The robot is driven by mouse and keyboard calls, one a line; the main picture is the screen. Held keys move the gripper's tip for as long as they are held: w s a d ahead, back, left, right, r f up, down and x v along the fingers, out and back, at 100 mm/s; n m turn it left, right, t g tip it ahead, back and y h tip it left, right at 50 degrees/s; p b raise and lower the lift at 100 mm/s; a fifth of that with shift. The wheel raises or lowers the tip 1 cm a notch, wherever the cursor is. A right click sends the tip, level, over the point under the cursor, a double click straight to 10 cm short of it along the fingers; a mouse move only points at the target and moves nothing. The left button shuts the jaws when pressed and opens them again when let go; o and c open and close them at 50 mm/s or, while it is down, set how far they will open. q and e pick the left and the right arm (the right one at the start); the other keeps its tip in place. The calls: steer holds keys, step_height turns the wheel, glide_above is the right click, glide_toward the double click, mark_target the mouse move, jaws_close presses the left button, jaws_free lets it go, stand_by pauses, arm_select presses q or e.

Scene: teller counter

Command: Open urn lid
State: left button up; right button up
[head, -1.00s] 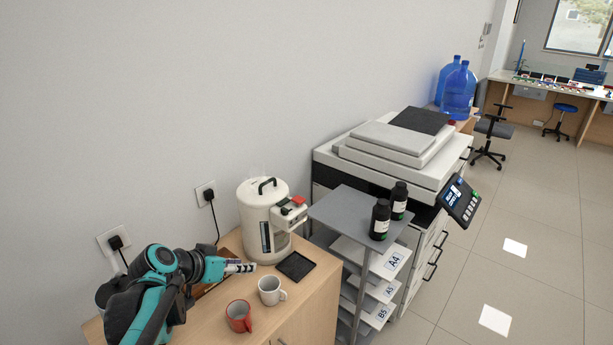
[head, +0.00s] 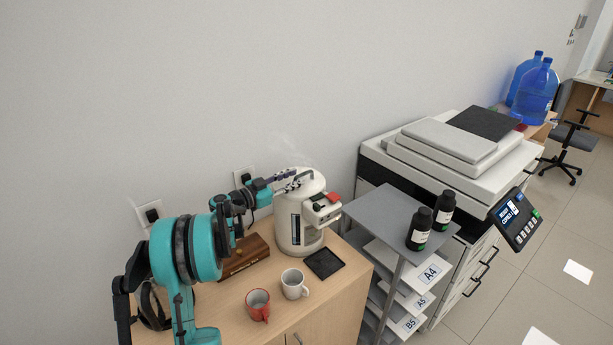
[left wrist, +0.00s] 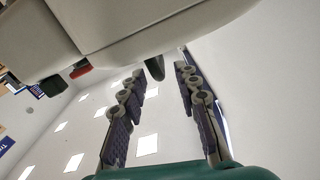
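The white urn (head: 296,232) stands upright on the wooden counter against the wall, with a red-and-grey tap unit (head: 324,207) on its front. Its lid (head: 315,183) appears closed, with the handle on top partly hidden by my fingers. My left gripper (head: 287,181) is at lid height, its fingers reaching in from the left at the handle. In the left wrist view the fingers (left wrist: 162,95) are spread apart, with the dark handle end (left wrist: 155,68) between their tips. The urn's pale body (left wrist: 120,25) fills the top there. I cannot tell whether the fingers touch the handle. My right gripper is out of view.
A grey shelf (head: 385,212) with two black bottles stands to the right, beside the copier (head: 440,165).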

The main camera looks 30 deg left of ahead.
arm_select(q)
steer(key=shift+x, duration=2)
jaws_close()
steer(key=shift+r, duration=0.15)
steer(key=shift+w+a+r+n, duration=0.1)
steer(key=shift+a+r+n, duration=0.3)
steer(key=shift+r+n, duration=0.3)
steer(key=w+a+r+n+p, duration=0.2)
steer(key=w+a+n+p, duration=0.1)
steer(key=a+n, duration=0.4)
steer(key=w+a+r+n+p, duration=0.2)
steer(key=w+a+r+n, duration=0.1)
steer(key=a+n, duration=0.4)
steer(key=shift+a+r+p, duration=0.3)
steer(key=shift+a+p, duration=0.1)
steer(key=shift+a, duration=0.05)
